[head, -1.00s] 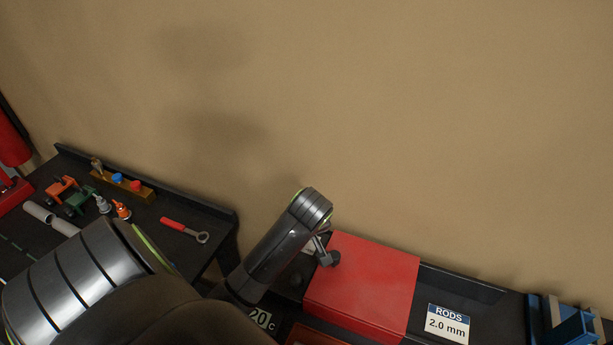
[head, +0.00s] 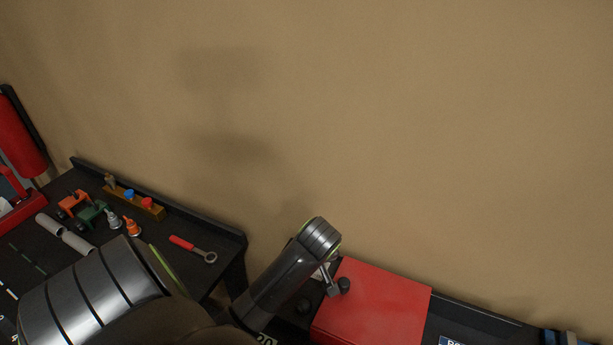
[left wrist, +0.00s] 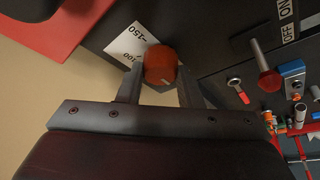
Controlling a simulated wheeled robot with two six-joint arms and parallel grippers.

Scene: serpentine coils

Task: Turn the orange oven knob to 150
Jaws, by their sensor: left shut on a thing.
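The orange oven knob (left wrist: 160,68) sits between the two fingers of my left gripper (left wrist: 160,82) in the left wrist view. The left gripper is shut on the knob, with a finger on either side. A light pointer mark shows on the knob's lower part in that picture. A white dial label (left wrist: 133,44) beside the knob reads 150 and 100, partly covered by the knob. In the head view the red oven box (head: 372,305) stands at the lower right, beside my left arm. The knob and gripper fingers are hidden there. My right gripper is not in view.
A dark bench (head: 25,262) at the left holds a red-handled wrench (head: 193,248), toy vehicles and a wooden block (head: 135,203) with coloured knobs. A lever with a red end (left wrist: 269,80) and an ON/OFF label (left wrist: 287,22) are right of the knob in the wrist view.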

